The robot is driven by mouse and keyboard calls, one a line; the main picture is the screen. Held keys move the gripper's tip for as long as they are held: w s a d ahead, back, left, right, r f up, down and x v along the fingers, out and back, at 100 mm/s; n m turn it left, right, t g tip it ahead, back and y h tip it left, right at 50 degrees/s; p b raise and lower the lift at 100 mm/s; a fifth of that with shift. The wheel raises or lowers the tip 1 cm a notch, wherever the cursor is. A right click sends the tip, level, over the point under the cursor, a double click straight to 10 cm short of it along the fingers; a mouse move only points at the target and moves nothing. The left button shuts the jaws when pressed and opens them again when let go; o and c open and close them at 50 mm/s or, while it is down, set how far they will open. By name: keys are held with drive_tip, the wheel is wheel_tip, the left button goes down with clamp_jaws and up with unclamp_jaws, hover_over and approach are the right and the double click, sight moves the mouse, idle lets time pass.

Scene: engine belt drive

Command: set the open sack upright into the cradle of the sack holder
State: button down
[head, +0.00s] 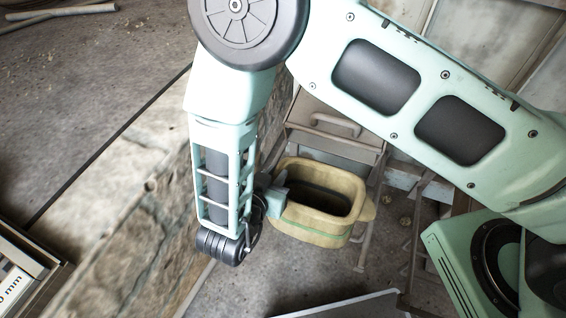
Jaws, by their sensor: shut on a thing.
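The open sack (308,231) is tan with a green stripe around its lower side. Its mouth faces up and shows a dark inside, and it looks roughly upright. My gripper (277,194) is shut on the left side of the sack's rim. A pale metal frame (334,147) with a handle-like bar and thin legs stands behind and beside the sack; it appears to be the sack holder. The sack covers part of this frame. I cannot tell whether the sack rests in the cradle or hangs above it. The sack's base is hidden.
A stone-like ledge (118,222) runs diagonally at the left. Pale rods (62,12) lie on the floor at the top left. A frame with a scale (22,272) is at the lower left. Panels stand at the upper right. Some floor below the sack is clear.

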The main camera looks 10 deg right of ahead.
sight(284, 160)
drive_tip(key=w+d, duration=0.1)
drive_tip(key=w, duration=0.1)
drive_tip(key=w+d, duration=0.2)
drive_tip(key=shift+s+a+f, duration=0.1)
drive_tip(key=shift+f, duration=0.8)
drive_tip(key=c, duration=1.3)
unclamp_jaws()
